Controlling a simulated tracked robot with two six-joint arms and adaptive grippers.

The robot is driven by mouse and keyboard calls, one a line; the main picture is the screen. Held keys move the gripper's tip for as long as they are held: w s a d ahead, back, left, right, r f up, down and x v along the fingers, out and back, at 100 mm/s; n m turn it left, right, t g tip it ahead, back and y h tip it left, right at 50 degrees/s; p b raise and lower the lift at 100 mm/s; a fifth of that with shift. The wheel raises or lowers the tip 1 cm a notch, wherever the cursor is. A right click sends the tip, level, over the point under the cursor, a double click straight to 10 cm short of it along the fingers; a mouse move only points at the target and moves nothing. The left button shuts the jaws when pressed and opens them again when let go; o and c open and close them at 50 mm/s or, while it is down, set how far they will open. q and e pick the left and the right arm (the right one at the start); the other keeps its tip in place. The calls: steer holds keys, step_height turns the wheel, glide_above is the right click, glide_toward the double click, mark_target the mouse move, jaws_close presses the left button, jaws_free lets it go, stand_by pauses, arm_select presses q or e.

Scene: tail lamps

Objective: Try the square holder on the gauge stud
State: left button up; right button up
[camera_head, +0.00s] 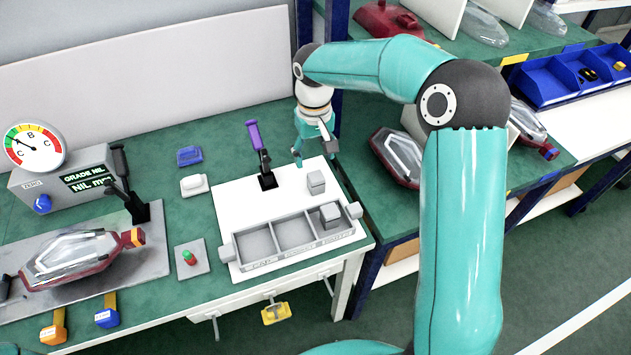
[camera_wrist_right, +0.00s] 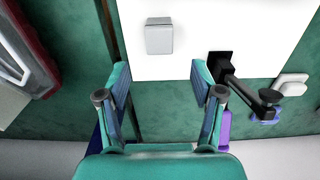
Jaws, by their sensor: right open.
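A grey square block (camera_head: 316,182), which looks like the square holder, sits on the white board (camera_head: 215,205). It also shows in the right wrist view (camera_wrist_right: 159,38), ahead of the fingertips. A similar grey block (camera_head: 329,213) is in the right compartment of the grey tray (camera_head: 262,262). My right gripper (camera_head: 314,150) is open and empty just behind the first block; its spread fingers also show in the wrist view (camera_wrist_right: 160,82). The dial gauge (camera_head: 34,147) stands at the left. A small green and red stud (camera_head: 189,257) stands on a grey plate; I cannot tell whether it is the gauge stud.
A purple-handled clamp (camera_head: 253,135) stands on the board, left of my right gripper. A lamp (camera_head: 75,258) lies on a grey plate at the left, by a black-handled clamp (camera_head: 121,165). Another lamp (camera_head: 397,157) is on the right bench. The tray's left and middle compartments look empty.

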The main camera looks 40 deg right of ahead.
mark_target(316, 176)
steer(key=f, duration=0.4)
steer(key=s+f, duration=0.1)
steer(key=f, duration=0.1)
steer(key=shift+a+p, duration=0.1)
steer(key=shift+p, duration=0.2)
steer(key=shift+w+f, duration=0.1)
steer(key=shift+f, duration=0.45)
steer(key=c, duration=1)
